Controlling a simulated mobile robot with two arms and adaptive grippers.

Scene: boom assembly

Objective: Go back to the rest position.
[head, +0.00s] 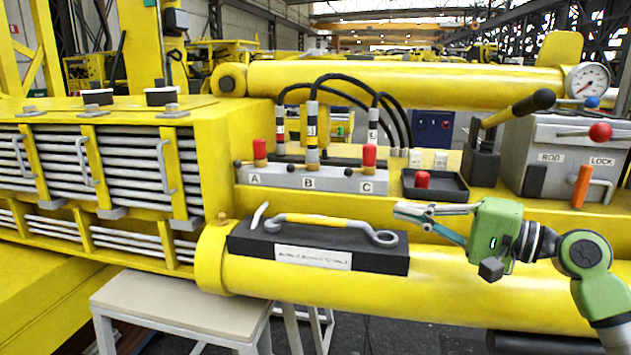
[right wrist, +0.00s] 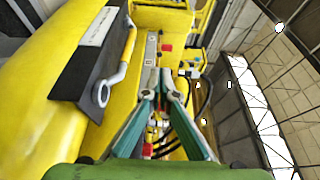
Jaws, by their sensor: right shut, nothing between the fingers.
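My right gripper (head: 402,213) is shut and empty, with its arm coming in from the right. In the head view its fingertips point left, in front of the yellow boom and just right of the black wrench tray. In the right wrist view the fingers (right wrist: 163,74) meet at the tips with nothing between them. The manifold block (head: 305,177) marked A, B and C lies beyond the tips, with red caps on A and C and black hoses above it. My left gripper is not in view.
A black tray (head: 396,263) with a yellow-handled wrench (head: 320,219) is close to the gripper. A small dark tray (head: 450,187) holds a red cap. A grey ROD/LOCK box (head: 560,135) with levers stands behind my arm. A light table (head: 175,305) stands at lower left.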

